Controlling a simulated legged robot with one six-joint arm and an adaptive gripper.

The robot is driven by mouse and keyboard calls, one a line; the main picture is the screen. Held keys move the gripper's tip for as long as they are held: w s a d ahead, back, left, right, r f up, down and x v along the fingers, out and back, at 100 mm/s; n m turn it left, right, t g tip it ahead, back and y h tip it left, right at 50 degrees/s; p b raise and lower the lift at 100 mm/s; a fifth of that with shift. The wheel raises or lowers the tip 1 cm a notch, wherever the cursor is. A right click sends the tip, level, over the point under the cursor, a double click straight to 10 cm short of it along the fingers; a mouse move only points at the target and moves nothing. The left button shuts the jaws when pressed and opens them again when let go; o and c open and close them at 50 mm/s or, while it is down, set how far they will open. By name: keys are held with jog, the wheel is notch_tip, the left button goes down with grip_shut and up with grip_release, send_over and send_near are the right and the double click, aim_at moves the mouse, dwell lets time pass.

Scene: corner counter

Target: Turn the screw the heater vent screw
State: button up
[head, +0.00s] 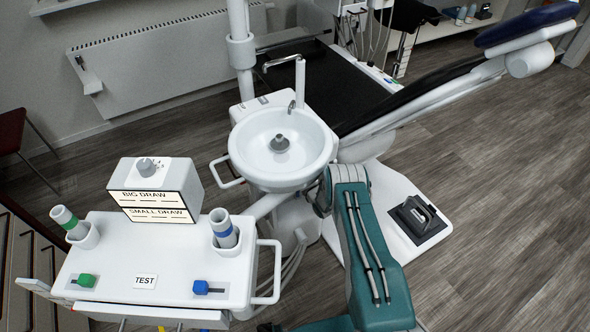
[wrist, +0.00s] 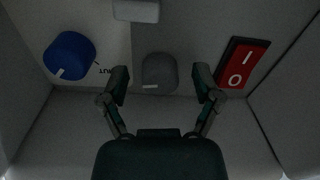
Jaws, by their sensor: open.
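A white panel heater (head: 165,65) is on the wall at the upper left in the head view. A white fitting (head: 87,77) with a small dark tip sits at its left end; I cannot tell which part is the vent screw. In the wrist view my gripper (wrist: 160,74) is open and empty, with its two fingers apart. Beyond the fingers is a grey knob (wrist: 158,72) with a white mark, seen between the fingertips; I cannot tell whether they touch it. The heater does not clearly show in the wrist view.
In the wrist view a blue knob (wrist: 70,55) is at left and a red rocker switch (wrist: 236,66) at right. In the head view a white basin (head: 250,165), a dental chair (head: 400,100) and a white tray unit (head: 150,245) take up the middle. Wood floor (head: 510,180) is clear at right.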

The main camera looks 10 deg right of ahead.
jog(key=shift+w, duration=0.15)
grip_shut()
jog(key=shift+m, duration=0.3)
jog(key=shift+a+r+m, duration=0.1)
jog(key=shift+m, duration=2.3)
jog(key=shift+w, duration=0.1)
